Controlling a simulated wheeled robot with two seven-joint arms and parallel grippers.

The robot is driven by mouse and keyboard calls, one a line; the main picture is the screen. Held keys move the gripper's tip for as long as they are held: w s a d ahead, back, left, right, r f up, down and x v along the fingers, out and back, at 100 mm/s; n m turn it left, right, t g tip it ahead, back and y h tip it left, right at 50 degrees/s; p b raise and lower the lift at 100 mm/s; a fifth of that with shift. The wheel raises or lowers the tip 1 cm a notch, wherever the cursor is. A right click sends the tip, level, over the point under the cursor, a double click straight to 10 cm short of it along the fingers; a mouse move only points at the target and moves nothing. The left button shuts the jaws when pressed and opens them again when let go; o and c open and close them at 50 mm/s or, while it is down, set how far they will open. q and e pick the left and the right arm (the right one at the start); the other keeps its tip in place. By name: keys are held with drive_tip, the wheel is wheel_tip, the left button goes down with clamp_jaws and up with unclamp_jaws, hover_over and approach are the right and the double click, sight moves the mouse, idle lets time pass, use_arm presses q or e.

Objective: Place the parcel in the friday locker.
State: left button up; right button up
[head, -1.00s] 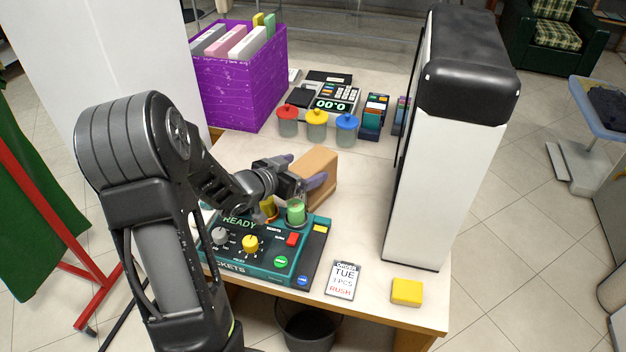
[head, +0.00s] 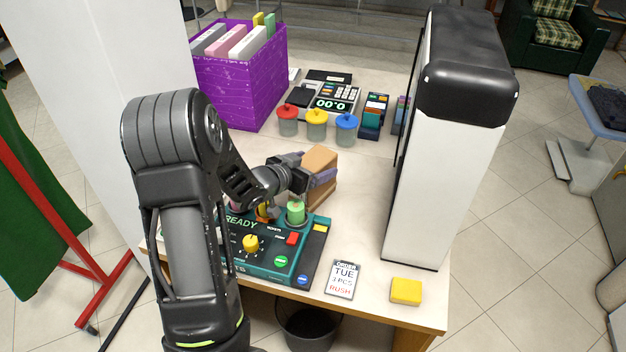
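The parcel, a brown box (head: 320,159), stands on the counter behind the teal ticket machine. My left gripper (head: 316,168) reaches in from the left with its purple fingers apart. One finger is at the parcel's left side and the other crosses in front of its near face. The fingers straddle the parcel; I cannot tell whether they touch it. No locker marked Friday can be made out. My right gripper is not in view.
The teal ticket machine (head: 262,268) with knobs lies below my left gripper. A tall white cabinet with a black top (head: 440,190) stands at the right. A purple bin (head: 240,90), lidded jars (head: 317,126) and a till (head: 338,98) are behind. An order card (head: 341,280) and yellow block (head: 406,291) lie in front.

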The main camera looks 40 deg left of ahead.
use_arm(q)
drive_tip(key=shift+r, duration=0.1)
clamp_jaws()
idle(0.7)
